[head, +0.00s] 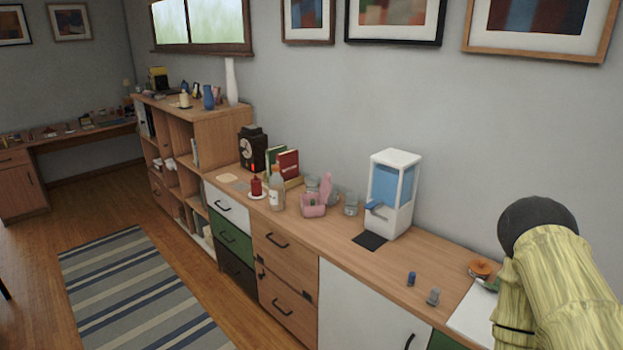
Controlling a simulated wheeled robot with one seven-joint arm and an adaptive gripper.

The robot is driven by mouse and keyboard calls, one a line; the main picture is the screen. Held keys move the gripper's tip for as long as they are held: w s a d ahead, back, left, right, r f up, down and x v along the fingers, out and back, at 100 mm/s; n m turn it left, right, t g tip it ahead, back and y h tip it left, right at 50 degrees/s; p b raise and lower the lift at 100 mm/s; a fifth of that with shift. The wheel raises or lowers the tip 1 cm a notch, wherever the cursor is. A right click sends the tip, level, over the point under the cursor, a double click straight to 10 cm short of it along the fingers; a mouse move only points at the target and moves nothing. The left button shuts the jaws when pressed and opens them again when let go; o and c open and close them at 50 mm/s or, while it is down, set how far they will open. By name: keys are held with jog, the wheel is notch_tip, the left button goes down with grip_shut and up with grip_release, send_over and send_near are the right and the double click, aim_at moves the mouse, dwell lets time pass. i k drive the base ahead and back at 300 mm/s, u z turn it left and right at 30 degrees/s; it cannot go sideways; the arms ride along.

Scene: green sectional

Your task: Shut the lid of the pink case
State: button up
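The pink case (313,210) sits on the long wooden sideboard, near the middle of the head view. Its lid (326,187) stands up, open, at the right rear of the case. My arm shows at the far right, in a yellowish cover with a dark rounded joint. The arm is well to the right of the case and apart from it. My gripper is outside the frame, so its fingers cannot be seen. What lies inside the case is too small to tell.
A bottle (276,190) and a red candle (256,187) stand left of the case. Small grey jars (351,204) stand close by it. A white and blue dispenser (393,193) stands to the right. The floor by the striped rug (140,290) is clear.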

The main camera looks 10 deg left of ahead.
aim_at(326, 185)
jog(key=u, duration=0.7)
jog(key=i, duration=0.35)
jog(key=z, duration=0.05)
